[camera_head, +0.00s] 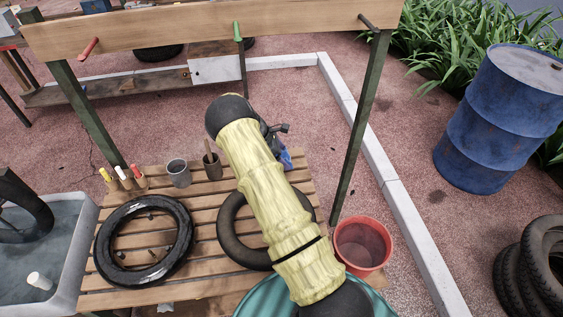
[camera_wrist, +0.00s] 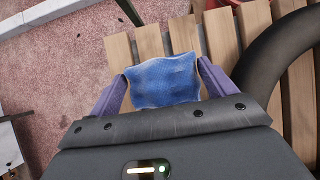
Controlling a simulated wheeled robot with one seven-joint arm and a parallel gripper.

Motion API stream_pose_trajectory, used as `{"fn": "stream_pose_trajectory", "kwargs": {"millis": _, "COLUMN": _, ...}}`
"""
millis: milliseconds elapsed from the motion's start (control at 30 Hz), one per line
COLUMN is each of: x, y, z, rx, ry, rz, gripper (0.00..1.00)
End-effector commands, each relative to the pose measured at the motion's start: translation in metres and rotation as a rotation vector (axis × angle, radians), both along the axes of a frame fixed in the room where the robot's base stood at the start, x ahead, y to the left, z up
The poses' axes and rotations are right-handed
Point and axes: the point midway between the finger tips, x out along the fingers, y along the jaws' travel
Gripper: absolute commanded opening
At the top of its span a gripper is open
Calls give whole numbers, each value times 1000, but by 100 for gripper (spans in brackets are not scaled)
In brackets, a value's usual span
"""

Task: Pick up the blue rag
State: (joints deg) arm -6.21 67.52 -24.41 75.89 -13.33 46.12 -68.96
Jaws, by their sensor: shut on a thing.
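The blue rag (camera_wrist: 166,80) is a crumpled blue cloth. In the wrist view it lies between the two purple fingers of my gripper (camera_wrist: 160,84), which is shut on it. Wooden slats show beyond the rag; I cannot tell whether it still touches them. In the head view a small part of the blue rag (camera_head: 286,158) shows at the far edge of the slatted table. My yellow-sleeved arm hides most of my gripper there.
The slatted table (camera_head: 205,200) holds two black tires (camera_head: 110,270) (camera_head: 228,235), a grey cup (camera_head: 179,172) and a dark cup (camera_head: 212,166). A red bucket (camera_head: 362,245) stands right. A green post (camera_head: 362,130) rises beside the table. A blue barrel (camera_head: 490,125) is farther right.

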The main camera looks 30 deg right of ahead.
Motion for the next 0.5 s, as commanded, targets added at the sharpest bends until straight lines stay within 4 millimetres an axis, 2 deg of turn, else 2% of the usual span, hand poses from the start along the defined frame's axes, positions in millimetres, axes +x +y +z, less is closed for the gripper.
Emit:
{"fn": "stream_pose_trajectory", "kwargs": {"millis": 100, "x": 1, "y": 1, "z": 23, "rx": 1, "ry": -4, "rz": 0, "gripper": 61}}
{"fn": "stream_pose_trajectory", "kwargs": {"millis": 233, "x": 1, "y": 1, "z": 45, "rx": 1, "ry": -4, "rz": 0, "gripper": 61}}
{"fn": "stream_pose_trajectory", "kwargs": {"millis": 333, "x": 1, "y": 1, "z": 55, "rx": 1, "ry": -1, "rz": 2, "gripper": 61}}
{"fn": "stream_pose_trajectory", "kwargs": {"millis": 500, "x": 0, "y": 1, "z": 59, "rx": -1, "ry": 1, "rz": 2, "gripper": 61}}
